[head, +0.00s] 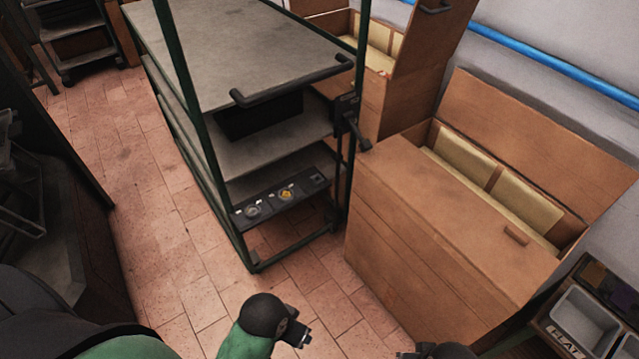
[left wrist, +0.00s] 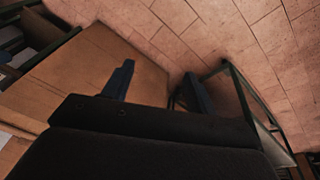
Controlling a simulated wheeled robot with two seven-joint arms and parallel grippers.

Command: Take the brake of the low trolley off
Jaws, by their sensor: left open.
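A green-framed trolley (head: 250,55) with grey shelves stands at the centre of the head view. Its low front panel (head: 282,200) carries a grey round part (head: 252,210) and a yellow round part (head: 287,194). A dark lever (head: 357,130) sits on its right post. I cannot tell which part is the brake. My left gripper (head: 297,336) is in front of the trolley, apart from it. In the left wrist view its fingers (left wrist: 158,85) are spread and empty, with the trolley's green frame (left wrist: 250,100) to their right. My right gripper (head: 432,351) is cut off at the bottom edge.
A brown open-topped cabinet (head: 430,235) stands close to the trolley's right, and another brown box (head: 385,110) behind it. A grey bin (head: 585,325) is at bottom right. A dark rack (head: 75,35) is at upper left. Tiled floor (head: 150,230) is free left of the trolley.

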